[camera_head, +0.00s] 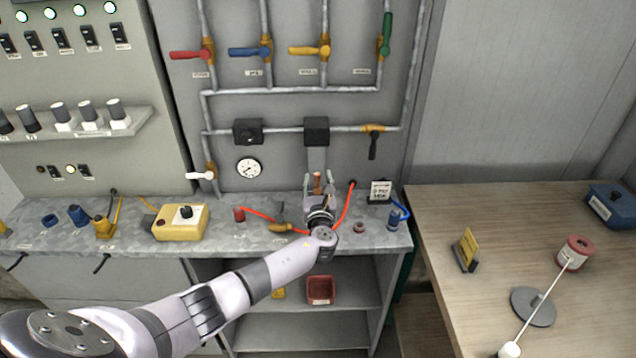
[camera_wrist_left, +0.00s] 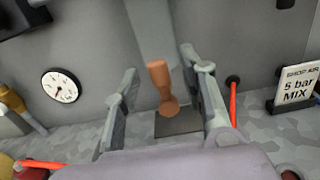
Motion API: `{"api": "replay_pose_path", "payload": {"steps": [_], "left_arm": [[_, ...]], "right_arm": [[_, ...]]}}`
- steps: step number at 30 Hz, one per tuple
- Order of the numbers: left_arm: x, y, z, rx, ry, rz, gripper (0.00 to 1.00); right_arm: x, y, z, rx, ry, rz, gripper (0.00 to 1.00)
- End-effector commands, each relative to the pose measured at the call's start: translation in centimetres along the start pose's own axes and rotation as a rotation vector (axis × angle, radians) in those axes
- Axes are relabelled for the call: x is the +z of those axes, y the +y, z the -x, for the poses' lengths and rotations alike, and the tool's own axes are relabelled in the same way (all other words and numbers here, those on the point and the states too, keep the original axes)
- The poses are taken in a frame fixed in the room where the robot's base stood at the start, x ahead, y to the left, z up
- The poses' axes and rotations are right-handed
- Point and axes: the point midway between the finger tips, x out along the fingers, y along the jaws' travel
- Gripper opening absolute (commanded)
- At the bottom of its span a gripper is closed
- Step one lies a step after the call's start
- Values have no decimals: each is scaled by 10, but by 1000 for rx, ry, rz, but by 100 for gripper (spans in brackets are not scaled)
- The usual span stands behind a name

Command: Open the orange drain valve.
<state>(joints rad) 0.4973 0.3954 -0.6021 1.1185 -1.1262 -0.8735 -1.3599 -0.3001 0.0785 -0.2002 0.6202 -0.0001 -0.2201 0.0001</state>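The orange drain valve shows as a small orange-brown handle (camera_head: 317,180) at the back of the grey counter, below a grey box on the pipe. In the left wrist view the handle (camera_wrist_left: 162,86) stands roughly upright over a dark square patch. My left gripper (camera_head: 320,190) is open, with one finger on each side of the handle. In the left wrist view there are gaps between the handle and both fingers. The gripper hides part of the valve's base in the head view. My right gripper is not in view.
A pressure gauge (camera_head: 249,168) is on the wall to the left. A red hose (camera_head: 346,208) runs on both sides of the gripper. A "5 bar MIX" sign (camera_head: 381,190) stands to the right. Red, blue, yellow and green valve levers are higher up. A wooden table (camera_head: 470,212) is at right.

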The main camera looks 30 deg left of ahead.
Motion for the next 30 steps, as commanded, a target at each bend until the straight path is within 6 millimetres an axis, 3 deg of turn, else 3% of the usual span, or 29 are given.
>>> {"api": "replay_pose_path", "payload": {"steps": [10,24,30], "left_arm": [[0,0,13,-1,0,2,38],[0,0,100,-1,1,2,38],[0,0,118,0,1,0,38]], "right_arm": [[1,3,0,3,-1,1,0],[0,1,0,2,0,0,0],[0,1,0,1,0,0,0]]}}
